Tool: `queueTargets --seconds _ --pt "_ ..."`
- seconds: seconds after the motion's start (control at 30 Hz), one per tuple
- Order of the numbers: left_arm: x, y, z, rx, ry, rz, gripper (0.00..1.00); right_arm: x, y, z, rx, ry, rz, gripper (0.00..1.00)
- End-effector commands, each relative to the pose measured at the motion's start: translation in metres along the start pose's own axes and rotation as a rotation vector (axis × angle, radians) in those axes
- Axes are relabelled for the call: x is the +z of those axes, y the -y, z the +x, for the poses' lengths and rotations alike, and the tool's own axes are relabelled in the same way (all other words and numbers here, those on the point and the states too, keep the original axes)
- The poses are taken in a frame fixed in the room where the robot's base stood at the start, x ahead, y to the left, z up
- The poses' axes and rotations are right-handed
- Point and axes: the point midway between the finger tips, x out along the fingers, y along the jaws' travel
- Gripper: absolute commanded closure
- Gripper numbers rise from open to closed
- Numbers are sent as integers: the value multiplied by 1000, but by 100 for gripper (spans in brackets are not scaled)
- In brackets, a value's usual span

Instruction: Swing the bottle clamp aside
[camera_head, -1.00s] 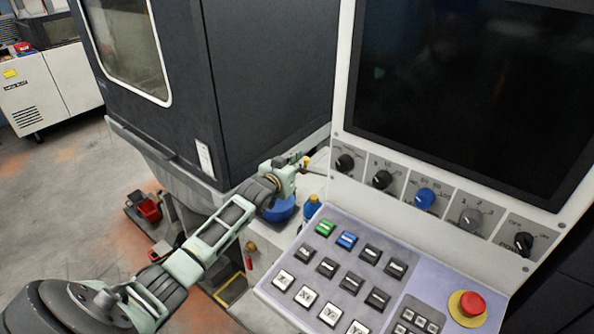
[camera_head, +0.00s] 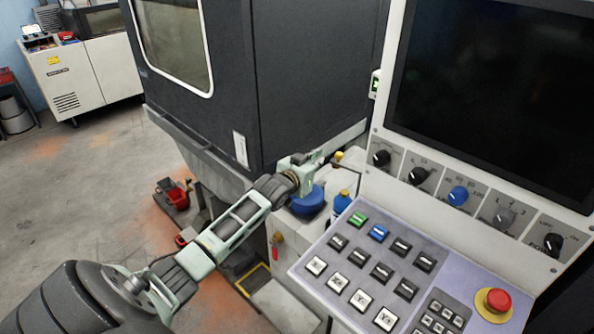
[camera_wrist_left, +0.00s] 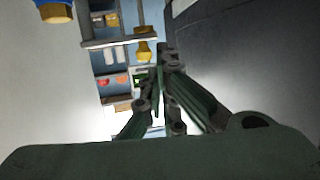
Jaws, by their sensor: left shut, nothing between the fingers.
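My left gripper (camera_head: 318,157) is shut and empty beside the corner of the dark machine cabinet. A small yellow knob (camera_head: 338,157) on a thin arm stands just right of its fingertips and seems to belong to the bottle clamp. In the left wrist view a yellow knob (camera_wrist_left: 143,50) hangs on a stem past the shut fingers (camera_wrist_left: 160,75); I cannot tell whether they touch. A blue bottle with a yellow cap (camera_head: 342,202) stands below and to the right of the gripper. In the wrist view a blue piece with a yellow end (camera_wrist_left: 57,11) shows at top left.
The control panel (camera_head: 330,245) with buttons and a red stop knob (camera_head: 494,301) lies to the right, under a dark screen (camera_head: 490,90). A round blue object (camera_head: 308,203) sits below my gripper. The dark cabinet (camera_head: 300,80) rises behind it. Open floor lies left.

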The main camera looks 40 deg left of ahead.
Motion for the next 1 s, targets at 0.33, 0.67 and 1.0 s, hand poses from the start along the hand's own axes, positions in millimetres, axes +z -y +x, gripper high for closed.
queueTargets --seconds 0.33,0.67,1.0 --pt "3 9 -51 1 1 1 100 -29 -6 14 7 -42 1 60" --pt "0 14 -79 1 -1 0 100 -12 -3 19 4 -19 1 60" --pt "35 17 -76 -12 47 -1 100 -7 -2 22 3 -11 0 60"
